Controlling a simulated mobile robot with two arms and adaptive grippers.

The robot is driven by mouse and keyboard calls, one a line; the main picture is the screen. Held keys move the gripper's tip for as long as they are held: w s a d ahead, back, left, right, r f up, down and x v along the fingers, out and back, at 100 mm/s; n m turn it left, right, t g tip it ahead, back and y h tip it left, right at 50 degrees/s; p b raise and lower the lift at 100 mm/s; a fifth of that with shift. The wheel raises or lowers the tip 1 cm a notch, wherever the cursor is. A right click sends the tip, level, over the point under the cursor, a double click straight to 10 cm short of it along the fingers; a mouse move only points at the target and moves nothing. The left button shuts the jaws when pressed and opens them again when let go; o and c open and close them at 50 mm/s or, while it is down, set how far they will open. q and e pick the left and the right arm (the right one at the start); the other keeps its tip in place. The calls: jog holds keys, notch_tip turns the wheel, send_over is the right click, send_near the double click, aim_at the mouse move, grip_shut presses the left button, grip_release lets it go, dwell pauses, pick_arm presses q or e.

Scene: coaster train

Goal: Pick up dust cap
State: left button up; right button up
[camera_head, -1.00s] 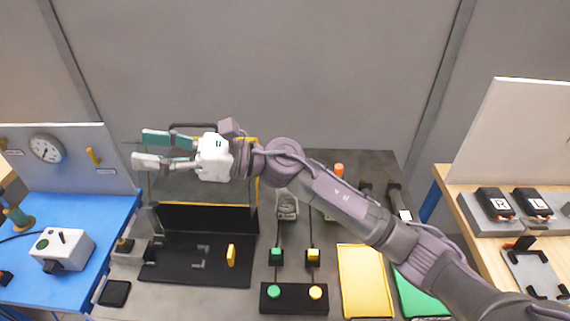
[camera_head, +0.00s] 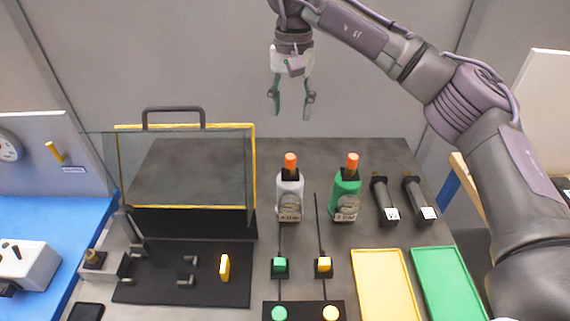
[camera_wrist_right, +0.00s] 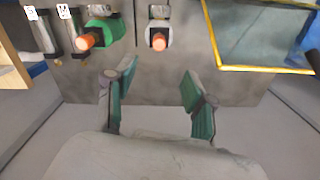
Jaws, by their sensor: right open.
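No part is plainly marked as the dust cap. Two bottles stand on the grey table, a grey one (camera_head: 289,197) and a green one (camera_head: 345,198). Each has an orange cap on top, the grey bottle's cap (camera_head: 291,163) and the green bottle's cap (camera_head: 352,162). My right gripper (camera_head: 291,112) is open and empty, pointing down above and behind the grey bottle. In the right wrist view, the open fingers (camera_wrist_right: 158,78) show with the grey bottle's cap (camera_wrist_right: 158,42) beyond them and the green bottle's cap (camera_wrist_right: 86,42) to the left. My left gripper is out of view.
A yellow-edged clear panel with a black handle (camera_head: 173,109) stands left of the bottles. Yellow (camera_head: 386,284) and green trays (camera_head: 449,284) lie in front, near a button box. A blue table is at left.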

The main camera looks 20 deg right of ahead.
jog(key=f, duration=0.2)
jog(key=p, duration=0.2)
send_over(290, 156)
jog(key=f, duration=0.5)
jog(key=shift+s+d+f, duration=0.2)
jog(key=shift+s+d, duration=0.1)
jog(key=shift+w+f, duration=0.1)
jog(key=shift+f, duration=0.45)
jog(key=f+p, duration=0.2)
jog(key=f, duration=0.1)
jog(key=f+p, duration=0.1)
jog(key=shift+w+a+f, duration=0.2)
jog(key=shift+a, duration=0.05)
jog(key=shift+f, duration=0.35)
jog(key=shift+c, duration=0.3)
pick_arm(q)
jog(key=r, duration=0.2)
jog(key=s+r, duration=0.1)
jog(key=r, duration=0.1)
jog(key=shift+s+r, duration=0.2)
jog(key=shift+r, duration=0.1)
pick_arm(e)
jog(key=c, duration=0.8)
